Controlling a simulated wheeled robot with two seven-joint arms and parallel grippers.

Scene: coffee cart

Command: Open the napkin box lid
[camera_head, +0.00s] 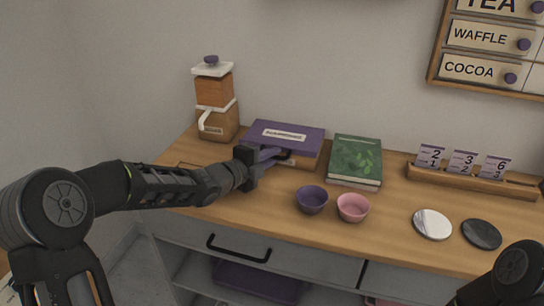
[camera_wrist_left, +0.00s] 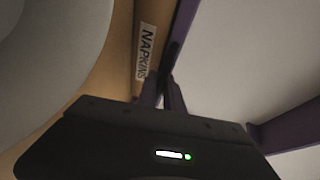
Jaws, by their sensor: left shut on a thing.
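The napkin box has wooden sides and a purple lid (camera_head: 285,133) with a white label. It stands at the back of the wooden counter, against the wall. In the left wrist view its wooden front (camera_wrist_left: 122,62) carries a "NAPKINS" label, and the purple lid edge (camera_wrist_left: 184,32) runs beside it. My left gripper (camera_head: 277,154) is at the box's front edge, shut on the lid's front edge; its fingertips also show in the left wrist view (camera_wrist_left: 168,92). The lid looks nearly level in the head view; I cannot tell whether there is a gap under it. My right gripper is out of view.
A green book (camera_head: 356,160) lies right of the box; a coffee grinder (camera_head: 214,100) stands left. A purple bowl (camera_head: 311,199) and a pink bowl (camera_head: 353,208) are in front. Two round discs (camera_head: 432,224) and a card rack (camera_head: 470,180) are farther right.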

